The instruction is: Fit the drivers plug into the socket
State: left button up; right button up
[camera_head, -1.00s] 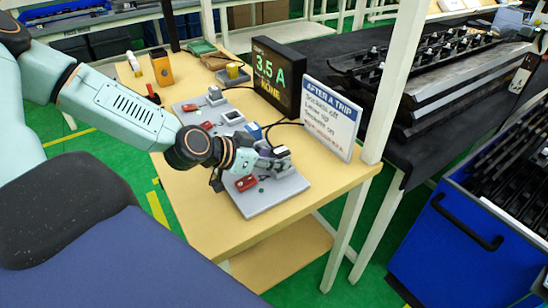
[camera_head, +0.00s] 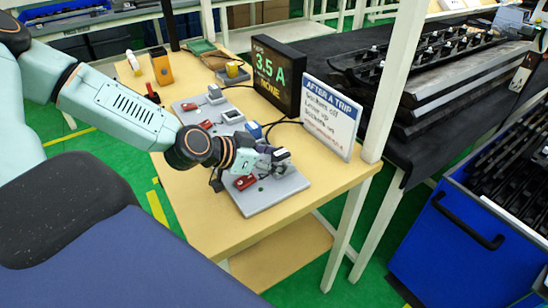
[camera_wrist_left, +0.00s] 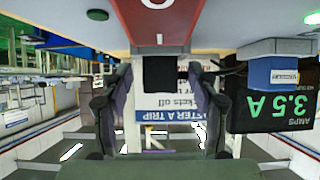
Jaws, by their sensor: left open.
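My left gripper (camera_head: 274,160) is low over the near end of the grey board (camera_head: 272,199), beside a red lever (camera_head: 244,182). In the left wrist view, which is upside down, its two fingers (camera_wrist_left: 158,112) stand apart. A small black block (camera_wrist_left: 160,75), perhaps a plug, lies between them with gaps on both sides. A red part (camera_wrist_left: 158,20) is close above it in that picture. A blue plug (camera_head: 253,130) is at the socket before this one; it also shows in the left wrist view (camera_wrist_left: 272,75), against a grey block. Its label is unreadable. The gripper hides part of the near socket.
A black display (camera_head: 278,75) reading 3.5 A and a white sign (camera_head: 330,118) stand along the table's far side. Black cables run from them towards the sockets. A white post (camera_head: 392,90) rises at the right. The table (camera_head: 190,195) is bare in front of the board.

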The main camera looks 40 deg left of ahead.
notch_tip(320, 180, up, 7)
jog(key=p, duration=0.7)
jog(key=shift+r, duration=0.2)
dwell(0.8)
